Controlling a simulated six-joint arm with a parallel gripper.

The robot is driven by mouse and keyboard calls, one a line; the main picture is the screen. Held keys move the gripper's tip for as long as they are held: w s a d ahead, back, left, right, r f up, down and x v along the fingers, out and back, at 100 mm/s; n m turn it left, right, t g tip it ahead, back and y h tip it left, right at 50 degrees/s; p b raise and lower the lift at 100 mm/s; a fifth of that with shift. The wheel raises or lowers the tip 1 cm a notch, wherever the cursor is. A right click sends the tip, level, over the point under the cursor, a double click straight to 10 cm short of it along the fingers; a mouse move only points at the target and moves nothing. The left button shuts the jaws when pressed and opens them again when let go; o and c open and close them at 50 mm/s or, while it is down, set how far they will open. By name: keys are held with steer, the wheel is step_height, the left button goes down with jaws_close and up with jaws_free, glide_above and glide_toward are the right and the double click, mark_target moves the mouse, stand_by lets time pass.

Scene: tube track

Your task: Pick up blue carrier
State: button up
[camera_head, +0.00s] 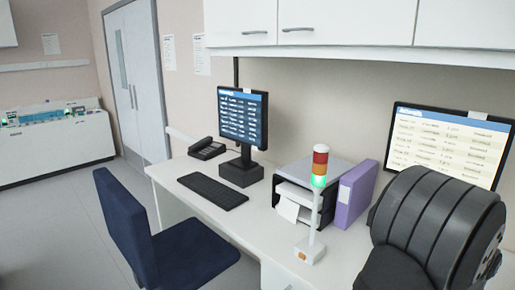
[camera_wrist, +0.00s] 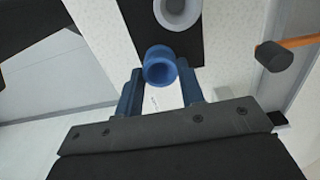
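The blue carrier (camera_wrist: 160,66) shows in the wrist view as a short round blue piece with a hollow, cup-like end facing the camera. My gripper (camera_wrist: 160,68) reaches up from the bottom of that view, with two blue fingers apart and a light gap between them. The carrier lies in line with this gap, at the height of the fingertips in the picture. A narrow space shows beside it, and I cannot tell whether either finger touches it. The head view shows neither the carrier nor my gripper; my dark arm link fills its lower right.
In the wrist view, a pale ring (camera_wrist: 178,10) sits on a black panel (camera_wrist: 135,14) just beyond the carrier. An orange rod with a dark end (camera_wrist: 275,56) is at right. The head view shows a desk with a signal light (camera_head: 319,180), monitor (camera_head: 243,118) and purple binder (camera_head: 355,193).

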steer(key=shift+r, duration=2.8)
